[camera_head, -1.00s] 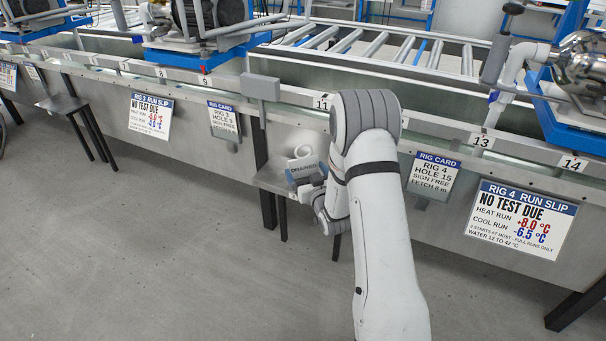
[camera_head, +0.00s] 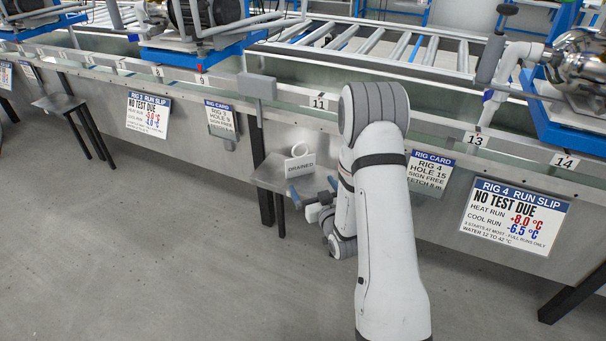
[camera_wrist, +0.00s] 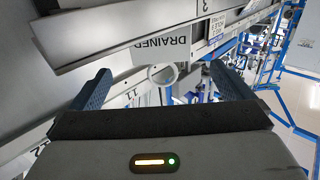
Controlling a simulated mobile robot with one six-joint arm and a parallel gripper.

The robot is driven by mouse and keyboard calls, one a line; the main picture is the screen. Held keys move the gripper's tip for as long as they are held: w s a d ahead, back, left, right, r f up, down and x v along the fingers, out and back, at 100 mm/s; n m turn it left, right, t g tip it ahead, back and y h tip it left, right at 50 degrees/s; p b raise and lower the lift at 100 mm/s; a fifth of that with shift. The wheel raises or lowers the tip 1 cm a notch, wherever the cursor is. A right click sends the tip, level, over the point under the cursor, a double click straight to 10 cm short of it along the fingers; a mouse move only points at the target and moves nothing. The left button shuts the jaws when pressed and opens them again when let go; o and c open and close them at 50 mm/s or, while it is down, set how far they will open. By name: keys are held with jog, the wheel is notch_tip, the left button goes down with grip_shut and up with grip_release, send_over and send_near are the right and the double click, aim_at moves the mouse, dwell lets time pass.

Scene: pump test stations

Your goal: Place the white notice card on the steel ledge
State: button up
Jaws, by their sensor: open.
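The white notice card (camera_head: 300,165), lettered DRAINED and with a white ring on it, stands upright on the small steel ledge (camera_head: 266,174) in front of the trough wall. In the wrist view the card (camera_wrist: 172,52) and its ring lie ahead, between the fingers' directions. My gripper (camera_head: 314,190) is open and empty, just in front of the ledge, its blue fingers apart from the card. The wrist view shows both fingers of my gripper (camera_wrist: 164,88) spread wide with nothing between them.
A grey box (camera_head: 257,86) is fixed on the rail above the ledge. The Rig 4 run slip (camera_head: 514,217) and a rig card (camera_head: 430,173) hang on the wall to the right. Another steel ledge (camera_head: 58,102) stands at left. The floor in front is clear.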

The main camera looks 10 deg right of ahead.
jog(key=s+r+g+h, duration=0.1)
jog(key=s+r+g, duration=0.4)
jog(key=s, duration=0.5)
jog(key=s+a+r+m+g+h, duration=0.1)
jog(key=s+r+g, duration=0.3)
jog(key=s, duration=0.6)
jog(key=s+a+r+g, duration=0.1)
jog(key=s+r+g, duration=0.4)
jog(key=s, duration=0.5)
jog(key=g, duration=0.2)
jog(key=shift+s+a+r+m+g+h, duration=0.15)
jog(key=shift+s+r+m+g+h, duration=0.15)
jog(key=shift+s+r+m+h, duration=0.1)
